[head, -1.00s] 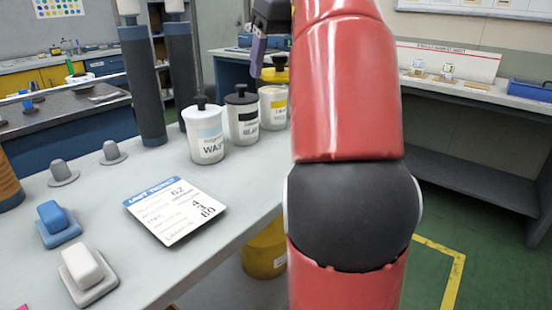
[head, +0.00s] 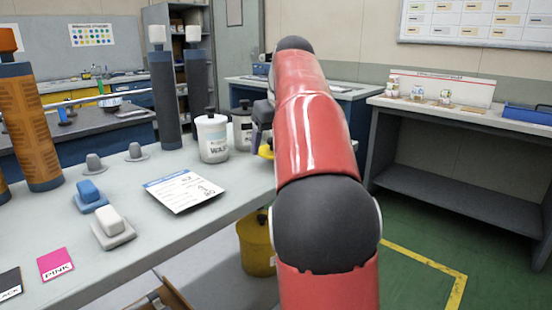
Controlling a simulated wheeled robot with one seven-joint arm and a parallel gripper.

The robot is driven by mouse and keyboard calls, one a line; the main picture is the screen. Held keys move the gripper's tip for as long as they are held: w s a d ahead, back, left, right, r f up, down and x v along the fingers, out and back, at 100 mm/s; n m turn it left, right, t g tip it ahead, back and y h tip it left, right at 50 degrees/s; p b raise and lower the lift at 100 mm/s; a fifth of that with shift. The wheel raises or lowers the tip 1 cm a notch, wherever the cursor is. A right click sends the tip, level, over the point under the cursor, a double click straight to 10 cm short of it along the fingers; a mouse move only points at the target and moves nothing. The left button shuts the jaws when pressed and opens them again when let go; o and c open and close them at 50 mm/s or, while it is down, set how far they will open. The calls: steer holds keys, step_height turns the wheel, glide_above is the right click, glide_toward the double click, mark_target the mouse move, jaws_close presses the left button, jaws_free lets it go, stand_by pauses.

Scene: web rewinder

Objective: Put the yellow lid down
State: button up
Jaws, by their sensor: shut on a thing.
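The yellow lid (head: 266,151) shows only in part at the left edge of my red arm, which hides the rest. My gripper (head: 262,136) is just above it, mostly hidden, and is shut on the lid. A white canister (head: 213,138) with a dark-knobbed lid stands upright on the grey bench (head: 130,170). A second canister (head: 241,130) stands behind it to the right, left of my gripper. My arm blocks the spot where the third, yellow-banded canister stood. I cannot tell how high the lid is over the bench.
A printed card (head: 183,190) lies on the bench, with a blue block (head: 89,192) and a white block (head: 110,222) left of it. Tall dark posts (head: 167,100) stand behind. A yellow bin (head: 255,243) is below the bench edge. Another workbench (head: 470,120) is at the right.

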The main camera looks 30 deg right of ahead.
step_height(320, 180, down, 3)
steer(key=b, duration=0.3)
steer(key=shift+r, duration=0.25)
steer(key=shift+f, duration=0.1)
steer(key=o, duration=0.5)
steer(key=shift+f, duration=0.1)
steer(key=o, duration=0.4)
steer(key=shift+o, duration=0.2)
steer(key=p+v, duration=0.4)
steer(key=v, duration=0.8)
steer(key=shift+p, duration=0.4)
